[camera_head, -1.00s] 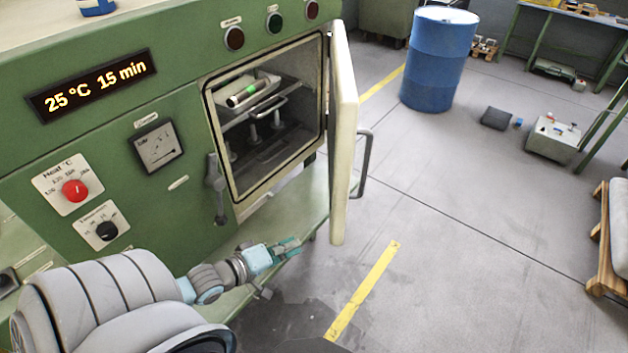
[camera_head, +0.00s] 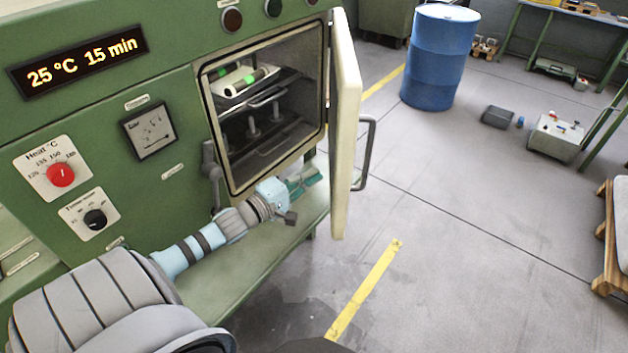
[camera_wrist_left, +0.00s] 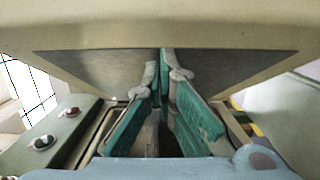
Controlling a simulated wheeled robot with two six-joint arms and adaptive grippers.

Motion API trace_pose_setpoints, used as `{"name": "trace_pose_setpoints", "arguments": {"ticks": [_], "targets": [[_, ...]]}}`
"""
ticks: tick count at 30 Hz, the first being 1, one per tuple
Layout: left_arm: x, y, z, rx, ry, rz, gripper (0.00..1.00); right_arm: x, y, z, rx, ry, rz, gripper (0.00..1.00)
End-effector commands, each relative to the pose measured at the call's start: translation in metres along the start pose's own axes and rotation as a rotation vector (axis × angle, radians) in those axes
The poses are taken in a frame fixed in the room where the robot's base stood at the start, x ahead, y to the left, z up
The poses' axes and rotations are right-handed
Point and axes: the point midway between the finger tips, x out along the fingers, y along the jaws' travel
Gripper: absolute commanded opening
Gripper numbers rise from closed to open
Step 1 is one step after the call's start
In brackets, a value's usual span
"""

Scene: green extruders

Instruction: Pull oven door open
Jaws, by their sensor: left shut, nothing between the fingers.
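The oven door (camera_head: 345,130) is a thick cream slab standing open to the right of the oven's opening. Its grey handle (camera_head: 368,155) is on the outer face. The oven chamber (camera_head: 267,140) shows a rack with white and green cylindrical parts (camera_head: 240,80). My left gripper (camera_head: 310,183), with green fingers, is shut and empty. It is in front of the lower opening, close to the door's inner side; I cannot tell if it touches. In the left wrist view, the shut fingers (camera_wrist_left: 163,75) point at the door's dark inner panel (camera_wrist_left: 100,66). My right gripper is not in view.
The green oven body (camera_head: 185,90) has a display, a red knob (camera_head: 60,174) and a latch lever (camera_head: 212,175) beside the opening. A green ledge (camera_head: 230,265) runs below. A blue barrel (camera_head: 440,58) stands behind.

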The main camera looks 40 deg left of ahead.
Motion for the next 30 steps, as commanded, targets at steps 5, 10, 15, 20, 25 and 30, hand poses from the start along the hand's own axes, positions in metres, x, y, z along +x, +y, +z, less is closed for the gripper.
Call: {"name": "trace_pose_setpoints", "arguments": {"ticks": [5, 10, 15, 20, 25, 30], "targets": [[0.008, -0.001, 0.008, 0.000, 0.001, 0.001, 0.00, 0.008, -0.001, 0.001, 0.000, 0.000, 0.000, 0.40], [0.008, 0.001, 0.009, 0.000, 0.001, 0.001, 0.00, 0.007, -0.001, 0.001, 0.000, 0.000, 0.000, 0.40], [0.009, 0.000, 0.009, 0.000, 0.003, 0.001, 0.00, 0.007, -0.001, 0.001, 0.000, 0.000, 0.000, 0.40], [0.016, -0.001, 0.015, -0.001, 0.026, 0.007, 0.00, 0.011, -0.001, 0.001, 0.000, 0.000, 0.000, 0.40], [0.037, -0.004, 0.035, -0.003, 0.085, 0.016, 0.00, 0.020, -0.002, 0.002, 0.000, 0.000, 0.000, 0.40], [0.069, -0.002, 0.062, -0.005, 0.152, 0.008, 0.00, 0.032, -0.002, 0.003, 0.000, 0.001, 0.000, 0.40]]}}
